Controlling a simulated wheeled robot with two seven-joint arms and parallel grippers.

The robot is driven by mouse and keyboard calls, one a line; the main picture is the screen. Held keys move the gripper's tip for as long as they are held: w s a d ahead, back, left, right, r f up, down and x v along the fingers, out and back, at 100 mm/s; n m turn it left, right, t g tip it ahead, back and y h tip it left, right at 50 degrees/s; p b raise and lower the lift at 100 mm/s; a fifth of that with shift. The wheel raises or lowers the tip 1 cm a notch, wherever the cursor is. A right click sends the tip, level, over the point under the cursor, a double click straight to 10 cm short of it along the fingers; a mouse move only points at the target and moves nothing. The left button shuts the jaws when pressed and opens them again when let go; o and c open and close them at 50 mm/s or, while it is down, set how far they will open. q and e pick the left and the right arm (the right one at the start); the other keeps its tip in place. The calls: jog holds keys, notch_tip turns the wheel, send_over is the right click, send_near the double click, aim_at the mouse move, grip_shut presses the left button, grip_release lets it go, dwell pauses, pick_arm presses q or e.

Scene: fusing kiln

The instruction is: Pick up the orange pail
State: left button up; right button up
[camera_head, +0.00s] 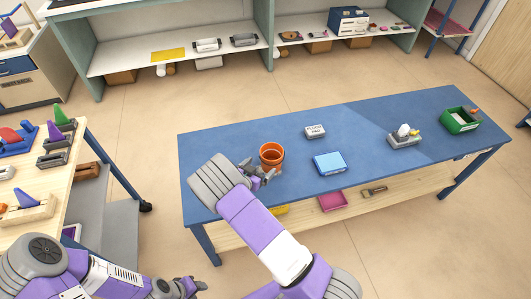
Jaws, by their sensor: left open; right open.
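The orange pail (271,153) stands upright on the blue table (370,130), left of the table's middle. Its open top faces me and it looks empty. My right gripper (259,171) is open at the pail's near left side. Its fingertips overlap the pail's lower edge in the picture, and I cannot tell whether they touch it. My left gripper (194,286) is open and low at the bottom edge of the picture, away from the blue table's top.
A blue book-like box (329,164) and a small labelled block (315,132) lie right of the pail. A tissue-like holder (404,137) and a green bin (460,121) stand further right. A wooden table (75,190) with several tools is at left.

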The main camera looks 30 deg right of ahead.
aim_at(266, 163)
jog(key=shift+w+d+f, duration=0.15)
jog(key=shift+w+d, duration=0.05)
jog(key=shift+d, duration=0.25)
jog(key=shift+d+f, duration=0.1)
jog(key=shift+d, duration=0.25)
jog(key=b+x, duration=0.2)
jog(key=x, duration=0.2)
jog(key=shift+w+d+f, duration=0.15)
jog(key=shift+d+f, duration=0.05)
jog(key=shift+f, duration=0.05)
jog(key=shift+w+d, duration=0.2)
jog(key=shift+d, duration=0.05)
jog(key=shift+c, duration=0.2)
jog(key=c, duration=0.7)
